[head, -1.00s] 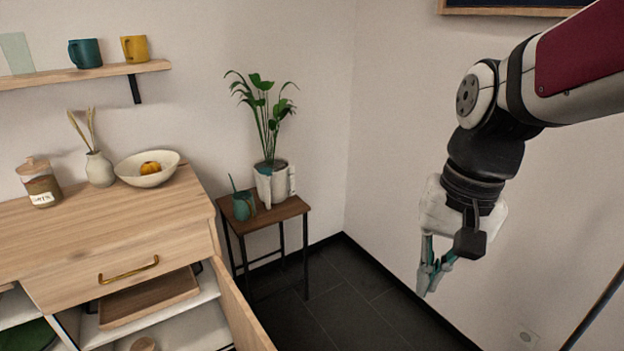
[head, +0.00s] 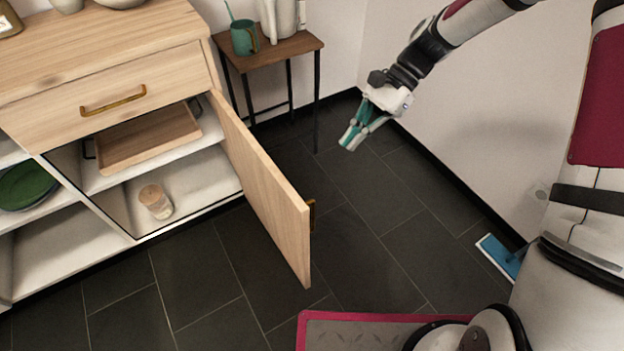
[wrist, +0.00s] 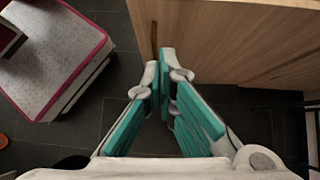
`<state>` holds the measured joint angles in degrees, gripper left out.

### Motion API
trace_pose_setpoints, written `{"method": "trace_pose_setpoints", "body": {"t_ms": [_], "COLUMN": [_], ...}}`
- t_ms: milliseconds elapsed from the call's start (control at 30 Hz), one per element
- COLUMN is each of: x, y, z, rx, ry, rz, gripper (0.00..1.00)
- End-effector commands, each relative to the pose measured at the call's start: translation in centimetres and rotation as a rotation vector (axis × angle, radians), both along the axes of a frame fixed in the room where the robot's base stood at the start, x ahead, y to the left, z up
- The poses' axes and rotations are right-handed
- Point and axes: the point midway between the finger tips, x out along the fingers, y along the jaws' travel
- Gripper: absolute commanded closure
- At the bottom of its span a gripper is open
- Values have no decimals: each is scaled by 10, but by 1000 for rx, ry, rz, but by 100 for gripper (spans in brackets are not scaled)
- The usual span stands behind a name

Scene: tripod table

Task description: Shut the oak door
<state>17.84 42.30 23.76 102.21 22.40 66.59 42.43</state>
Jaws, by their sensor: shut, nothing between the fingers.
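The oak door (head: 262,190) of the cabinet stands wide open, swung out toward me from its hinge side at the right of the open compartment. A brass handle (head: 311,214) shows at its outer face near the free edge. My gripper (head: 346,144) is shut and empty, to the right of the door and apart from it in the head view. In the wrist view my gripper (wrist: 166,60) points toward the oak door (wrist: 225,40), whose outer face fills the upper right, with the handle (wrist: 154,40) just beyond the fingertips.
The open compartment holds a wooden tray (head: 150,142) and a jar (head: 156,202). A side table (head: 290,46) with a mug (head: 244,38) stands behind the door. A blue mop head (head: 498,256) lies by the right wall. Dark floor tiles are clear around the door.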

Motion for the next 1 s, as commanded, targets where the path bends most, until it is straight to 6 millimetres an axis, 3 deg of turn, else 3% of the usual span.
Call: {"method": "trace_pose_setpoints", "body": {"t_ms": [267, 633, 1000], "x": [-12, -43, -65], "y": [17, 57, 87], "z": [-22, -74, -72], "rx": [4, 3, 1], "ry": [6, 6, 2], "rz": [0, -1, -1], "gripper": [100, 100, 100]}}
